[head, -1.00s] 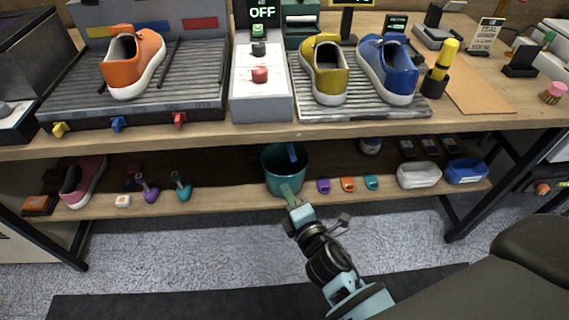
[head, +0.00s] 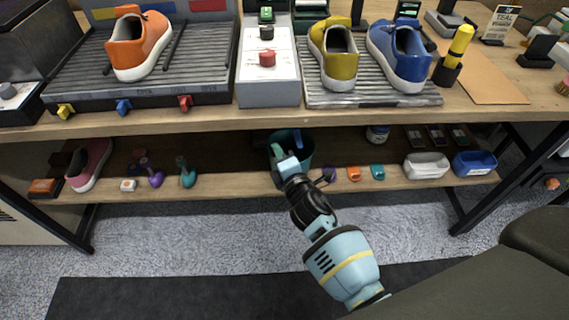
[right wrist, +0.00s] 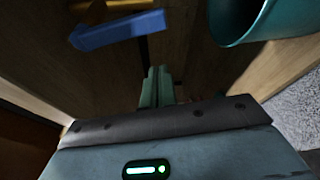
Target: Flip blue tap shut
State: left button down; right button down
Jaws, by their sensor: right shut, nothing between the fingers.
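A blue tap lever (right wrist: 118,30) with a brass-yellow part (right wrist: 95,10) above it shows at the upper left of the right wrist view. A narrow blue piece (head: 297,140), apparently this lever, shows at the teal bucket (head: 304,152) under the bench in the head view. My right gripper (head: 277,151) is shut and empty in front of the bucket. In the right wrist view its fingertips (right wrist: 157,73) are below the lever, with a visible gap, and left of the bucket's rim. Contact is not visible. My left gripper is out of view.
The lower shelf (head: 230,186) holds several small items beside the bucket, including a white tub (head: 427,165). The bench edge (head: 200,124) overhangs it. Yellow, blue (head: 123,106) and red levers stick out from the left grated tray.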

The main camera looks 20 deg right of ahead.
aim_at(297, 135)
jog(key=d, duration=0.1)
jog(key=s+d+p, duration=0.1)
jog(key=d, duration=0.1)
jog(key=shift+s+d+r, duration=0.2)
jog(key=shift+d+r, duration=0.15)
jog(key=shift+d+p, duration=0.1)
jog(key=shift+p, duration=0.25)
jog(key=shift+d+n, duration=0.15)
jog(key=shift+n, duration=0.15)
